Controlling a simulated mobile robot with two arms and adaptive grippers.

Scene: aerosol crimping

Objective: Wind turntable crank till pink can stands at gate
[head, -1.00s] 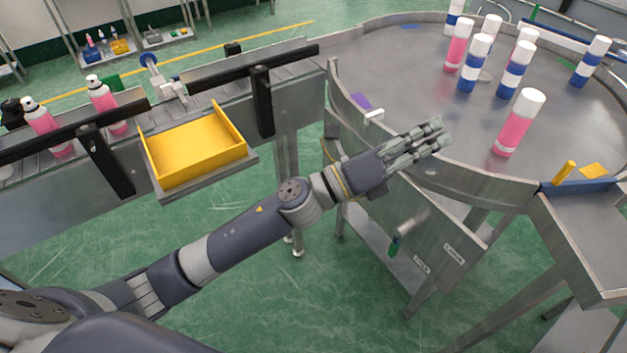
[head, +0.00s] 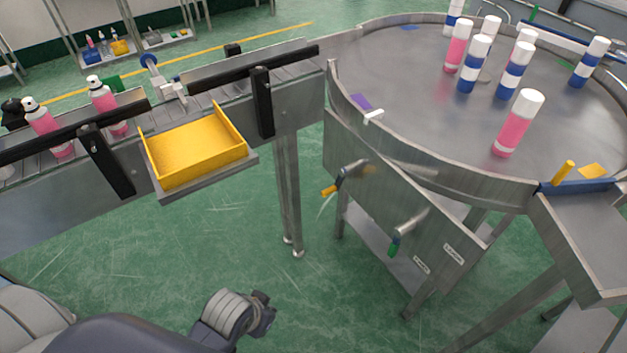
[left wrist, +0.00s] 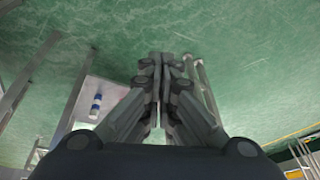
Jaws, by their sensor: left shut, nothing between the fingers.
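The round steel turntable (head: 400,85) fills the upper right of the head view. A pink can with white cap (head: 516,125) stands near its front right rim, behind the gate (head: 588,186), a blue bar with a yellow handle. It stands apart from the bar. Other pink cans (head: 456,50) and several blue-and-white cans (head: 475,66) stand farther back. Two cranks are on the front panel: one with a yellow handle (head: 329,191), one with a green handle (head: 394,247). My left gripper (left wrist: 161,62) is shut and empty in the left wrist view, away from both cranks. My right gripper is out of view.
A conveyor (head: 210,95) with pink-and-white bottles (head: 105,100) runs along the left. A yellow tray (head: 195,150) sticks out from its front. An exit chute (head: 590,240) leaves the turntable at lower right. The green floor between is clear.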

